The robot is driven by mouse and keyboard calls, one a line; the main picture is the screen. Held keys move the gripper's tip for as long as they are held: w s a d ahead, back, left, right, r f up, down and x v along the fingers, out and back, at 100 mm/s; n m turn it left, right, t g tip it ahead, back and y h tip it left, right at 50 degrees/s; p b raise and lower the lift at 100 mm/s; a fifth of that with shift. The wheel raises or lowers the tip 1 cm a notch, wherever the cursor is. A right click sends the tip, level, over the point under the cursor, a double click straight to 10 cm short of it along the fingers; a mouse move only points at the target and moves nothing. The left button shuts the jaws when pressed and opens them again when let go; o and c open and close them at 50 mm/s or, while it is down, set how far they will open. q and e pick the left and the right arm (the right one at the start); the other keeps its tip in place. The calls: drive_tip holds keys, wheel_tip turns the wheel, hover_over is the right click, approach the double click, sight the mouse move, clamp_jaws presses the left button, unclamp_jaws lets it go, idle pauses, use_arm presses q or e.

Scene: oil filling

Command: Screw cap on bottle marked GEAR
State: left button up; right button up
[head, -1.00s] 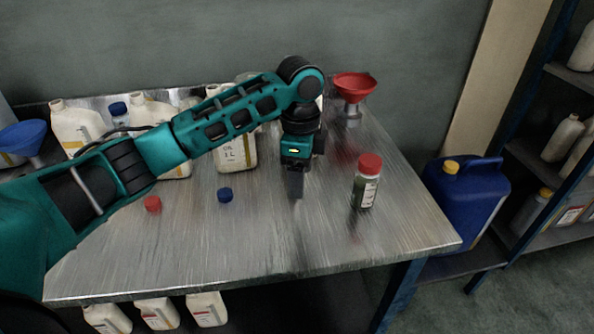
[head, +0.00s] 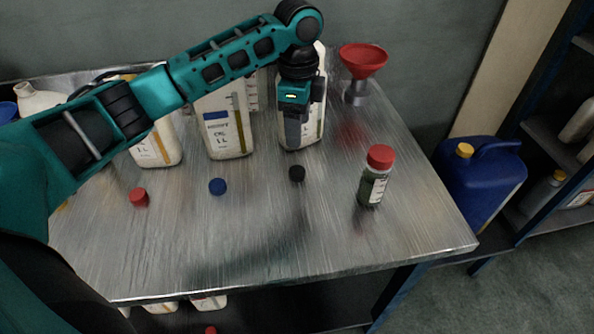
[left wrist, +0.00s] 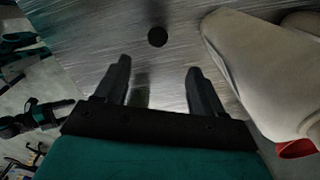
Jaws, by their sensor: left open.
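My left gripper (head: 296,135) is open and empty, pointing down in front of a white bottle (head: 314,128), which it partly hides. In the left wrist view its two fingers (left wrist: 158,75) are spread apart. A small black cap (head: 297,173) lies on the table just in front of the gripper; in the left wrist view this cap (left wrist: 157,37) lies beyond the fingertips, not between them. Another white bottle (head: 228,130) stands to the left. I cannot read the word GEAR on any label. My right gripper does not show.
A blue cap (head: 217,186) and a red cap (head: 139,197) lie left on the metal table (head: 330,235). A small red-capped jar (head: 374,184) stands right. A red funnel (head: 362,62) stands at the back right. The front of the table is clear.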

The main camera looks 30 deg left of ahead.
use_arm(q)
hover_over(296, 171)
drive_tip(key=f, duration=0.7)
drive_tip(key=shift+w+b, duration=0.3)
drive_tip(key=shift+b, duration=0.05)
drive_tip(key=f, duration=0.5)
drive_tip(key=shift+s+b, duration=0.25)
drive_tip(key=shift+b, duration=0.15)
drive_tip(key=shift+c, duration=0.3)
drive_tip(key=c, duration=1.1)
